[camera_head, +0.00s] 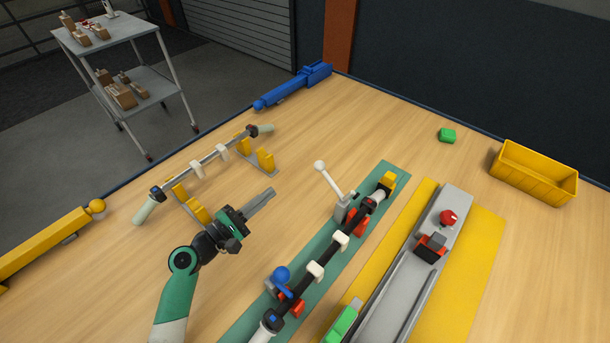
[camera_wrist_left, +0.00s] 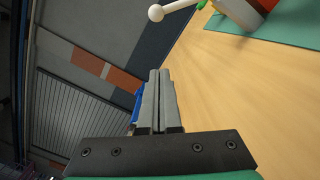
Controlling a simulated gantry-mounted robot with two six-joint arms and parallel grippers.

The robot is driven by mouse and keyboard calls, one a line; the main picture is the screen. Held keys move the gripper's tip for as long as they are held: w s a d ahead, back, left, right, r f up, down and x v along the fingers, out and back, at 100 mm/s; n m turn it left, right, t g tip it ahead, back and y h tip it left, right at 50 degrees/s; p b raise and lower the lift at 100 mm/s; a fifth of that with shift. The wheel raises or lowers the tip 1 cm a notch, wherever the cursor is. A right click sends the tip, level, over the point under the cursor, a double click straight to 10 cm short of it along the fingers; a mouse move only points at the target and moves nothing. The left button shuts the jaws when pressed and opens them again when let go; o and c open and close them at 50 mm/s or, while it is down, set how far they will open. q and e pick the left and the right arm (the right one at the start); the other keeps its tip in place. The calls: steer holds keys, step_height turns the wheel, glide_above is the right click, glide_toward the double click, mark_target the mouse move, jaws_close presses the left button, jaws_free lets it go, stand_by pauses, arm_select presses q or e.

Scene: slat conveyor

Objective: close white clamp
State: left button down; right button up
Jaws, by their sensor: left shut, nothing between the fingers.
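The white clamp (camera_head: 338,193) stands on the green mat (camera_head: 318,253). Its white ball-tipped lever points up and tilts to the left. The lever's ball (camera_wrist_left: 156,13) also shows at the top of the left wrist view. A dark bar with white blocks (camera_head: 329,256) lies along the mat, with its far end beside the clamp. My left gripper (camera_head: 271,193) is shut and empty, in the air to the left of the clamp and apart from it. My right gripper is not in view.
A blue-knobbed clamp (camera_head: 282,279) stands at the near end of the mat. A second bar (camera_head: 210,157) rests on yellow supports at the left. A grey rail (camera_head: 407,279) lies to the right.

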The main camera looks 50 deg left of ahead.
mark_target(333, 182)
arm_select(q)
steer(key=w+d+r, duration=0.3)
steer(key=w, duration=0.8)
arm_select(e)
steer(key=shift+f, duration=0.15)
arm_select(q)
steer(key=shift+d+r+m, duration=0.15)
steer(key=shift+r+m, duration=0.2)
steer(key=shift+m, duration=0.05)
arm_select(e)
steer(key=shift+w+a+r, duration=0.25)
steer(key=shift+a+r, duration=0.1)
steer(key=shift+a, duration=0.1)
